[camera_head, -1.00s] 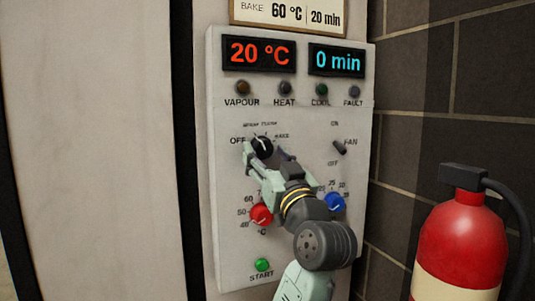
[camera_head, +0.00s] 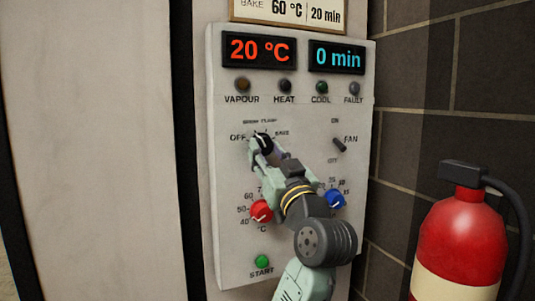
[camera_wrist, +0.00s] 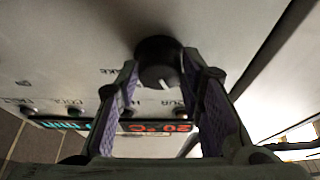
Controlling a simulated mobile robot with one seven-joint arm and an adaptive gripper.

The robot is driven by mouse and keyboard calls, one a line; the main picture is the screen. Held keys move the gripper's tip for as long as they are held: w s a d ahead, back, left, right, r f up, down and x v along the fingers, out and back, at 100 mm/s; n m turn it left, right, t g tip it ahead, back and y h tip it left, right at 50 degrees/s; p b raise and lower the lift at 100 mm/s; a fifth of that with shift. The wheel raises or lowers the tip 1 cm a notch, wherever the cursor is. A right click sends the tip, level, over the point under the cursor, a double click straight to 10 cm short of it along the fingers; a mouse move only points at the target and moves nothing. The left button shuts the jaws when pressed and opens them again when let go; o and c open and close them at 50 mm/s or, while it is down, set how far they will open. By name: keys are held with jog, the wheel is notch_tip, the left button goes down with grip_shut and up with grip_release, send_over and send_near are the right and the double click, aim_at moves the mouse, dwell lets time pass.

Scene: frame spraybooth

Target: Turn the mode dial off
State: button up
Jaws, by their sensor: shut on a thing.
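The mode dial (camera_head: 264,143) is a round black knob on the white control panel (camera_head: 225,180), between the OFF label on its left and the BAKE label on its right. My gripper (camera_head: 263,150) reaches it from the lower right, with its fingers at the dial. The wrist view shows the dial (camera_wrist: 157,52) at the tips of the two purple-padded fingers (camera_wrist: 167,78), one on each side, shut on it. A short white pointer mark shows on the dial there. In the head view the fingers partly cover the dial, and its exact setting is hard to read.
A red knob (camera_head: 261,211) and a blue knob (camera_head: 335,200) sit below, close to my arm. A FAN switch (camera_head: 339,145) is to the right, a green START button (camera_head: 262,262) lower down. A red fire extinguisher (camera_head: 461,240) stands at the right.

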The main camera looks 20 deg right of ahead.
jog(key=shift+f+n, duration=0.1)
jog(key=shift+n, duration=0.2)
jog(key=shift+d+n+y+b, duration=0.15)
jog(key=shift+n+y+b, duration=0.45)
jog(key=shift+n+b, duration=0.2)
jog(key=n+y+b, duration=0.1)
jog(key=n, duration=0.2)
jog(key=shift+d+n+g+b, duration=0.15)
jog(key=shift+n+g+b, duration=0.15)
jog(key=shift+b, duration=0.05)
jog(key=shift+d+r+n+g+y+b, duration=0.15)
jog(key=shift+n+g+y+b, duration=0.55)
jog(key=shift+n, duration=1)
jog(key=shift+a+r+n+g+y+b, duration=0.1)
jog(key=shift+n+g+y+b, duration=0.15)
jog(key=shift+n+y, duration=1.1)
jog(key=shift+n+h, duration=0.35)
jog(key=shift+n, duration=0.1)
jog(key=o, duration=1.2)
jog(key=shift+c, duration=0.2)
jog(key=v, duration=1.2)
